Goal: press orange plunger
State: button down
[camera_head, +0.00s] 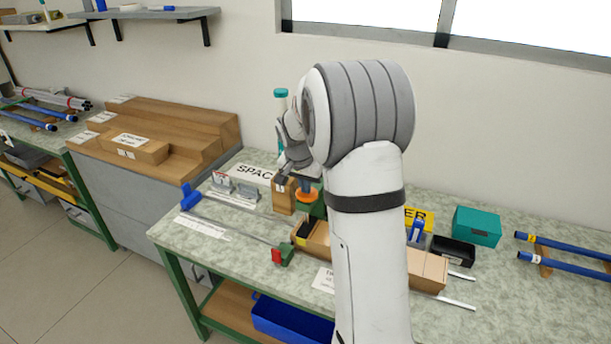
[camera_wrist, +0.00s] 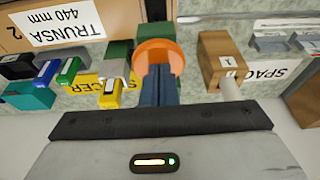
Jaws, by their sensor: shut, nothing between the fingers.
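The orange plunger (camera_head: 307,196) is a round cap over a green fixture (camera_head: 318,211) on the bench, partly hidden behind my arm. In the wrist view the orange plunger (camera_wrist: 152,46) is at the fingertips, with green parts of the fixture (camera_wrist: 157,31) beyond it. My gripper (camera_wrist: 158,70) is shut and empty, its blue-grey fingers pointing at the plunger and overlapping its lower part. I cannot tell whether the tips touch it. In the head view my gripper (camera_head: 305,184) is just above the plunger, largely hidden by my wrist.
A wooden block (camera_head: 283,196) stands close left of the plunger; in the wrist view a pale rod rises from this block (camera_wrist: 212,62). A long wooden box (camera_head: 427,270) lies in front. A teal box (camera_head: 477,227) and black tray (camera_head: 453,250) stand right.

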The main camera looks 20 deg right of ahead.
jog(key=shift+s+f, duration=0.15)
jog(key=shift+f, duration=0.15)
notch_tip(320, 180, up, 5)
jog(key=shift+a+r+p, duration=0.1)
jog(key=shift+r+p, duration=0.1)
jog(key=shift+p, duration=0.9)
jog(key=b+v, duration=0.1)
jog(key=v, duration=0.8)
jog(key=shift+r, duration=0.1)
jog(key=s+a+f+n, duration=0.2)
jog(key=s+a+n, duration=0.1)
jog(key=s, duration=0.6)
jog(key=s+a+f+n+y, duration=0.1)
jog(key=s+a+n, duration=0.2)
jog(key=s, duration=0.6)
jog(key=s+a+f+n+y, duration=0.1)
jog(key=s+a+f+n, duration=0.1)
jog(key=s, duration=0.8)
jog(key=shift+a+f+n+t, duration=0.3)
jog(key=shift+a+n, duration=0.2)
jog(key=shift+a, duration=0.3)
jog(key=shift+s, duration=0.2)
